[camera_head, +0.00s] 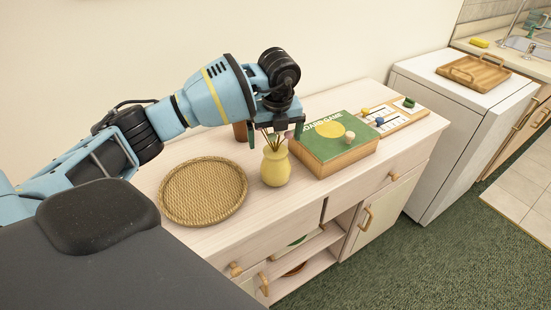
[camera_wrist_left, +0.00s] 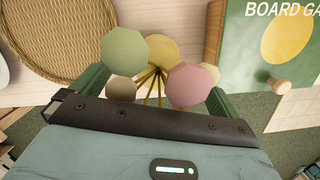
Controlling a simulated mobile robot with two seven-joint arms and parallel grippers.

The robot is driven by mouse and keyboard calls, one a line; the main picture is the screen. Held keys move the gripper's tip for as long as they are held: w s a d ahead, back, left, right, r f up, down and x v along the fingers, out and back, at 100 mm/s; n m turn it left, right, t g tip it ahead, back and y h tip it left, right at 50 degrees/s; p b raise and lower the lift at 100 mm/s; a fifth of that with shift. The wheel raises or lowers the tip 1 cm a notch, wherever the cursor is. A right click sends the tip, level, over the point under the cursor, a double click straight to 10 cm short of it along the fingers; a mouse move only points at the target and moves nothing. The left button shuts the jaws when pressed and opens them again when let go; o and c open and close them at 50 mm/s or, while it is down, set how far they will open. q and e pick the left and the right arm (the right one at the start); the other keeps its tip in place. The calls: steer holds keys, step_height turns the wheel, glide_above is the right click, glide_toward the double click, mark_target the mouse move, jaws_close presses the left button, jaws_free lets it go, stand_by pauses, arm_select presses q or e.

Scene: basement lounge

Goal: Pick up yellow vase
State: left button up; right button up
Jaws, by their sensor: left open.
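The yellow vase (camera_head: 275,169) stands upright on the light wooden cabinet, with dried stems in its neck. My left gripper (camera_head: 275,132) is open above the vase, its green fingers on either side of the stems. In the left wrist view the open left gripper (camera_wrist_left: 157,92) has round green, pink and beige flower heads between and near its fingers. They partly hide the yellow vase (camera_wrist_left: 165,47) below. No grip on the vase shows. My right gripper is not in view.
A round woven tray (camera_head: 203,191) lies left of the vase. A green board game box (camera_head: 336,140) sits close on its right, with a white game board (camera_head: 393,115) beyond. The cabinet top (camera_head: 292,200) is bare in front of the vase. A wooden tray (camera_head: 473,73) rests on a white appliance.

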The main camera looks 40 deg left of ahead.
arm_select(q)
steer(key=shift+c, duration=0.4)
steer(key=c, duration=1.4)
steer(key=shift+r, duration=0.1)
steer(key=shift+c, duration=0.4)
